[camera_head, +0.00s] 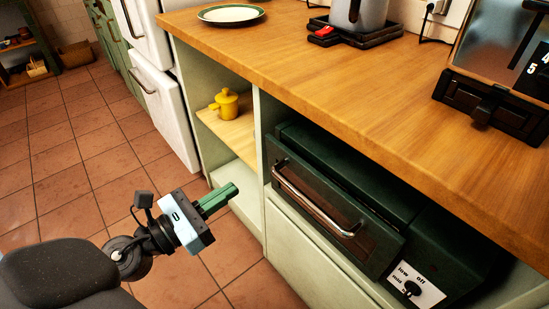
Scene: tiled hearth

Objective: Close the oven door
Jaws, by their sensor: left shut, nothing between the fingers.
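The dark green oven (350,175) sits in the cabinet under the wooden counter. Its door (325,222) stands upright or nearly so, with a metal bar handle (315,205) across the front. I cannot tell whether the door is fully flush with the oven body. My left gripper (226,193) is shut and empty, with green fingers pointing toward the cabinet. It is left of the oven door and apart from it, in front of the open shelves. My right gripper is out of view.
The counter (330,75) overhangs the oven and carries a plate (230,14), a kettle on a base and a dark appliance (500,70). A yellow pot (226,103) stands on the shelf. A control panel (415,285) is right of the door. The tiled floor (90,145) is clear.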

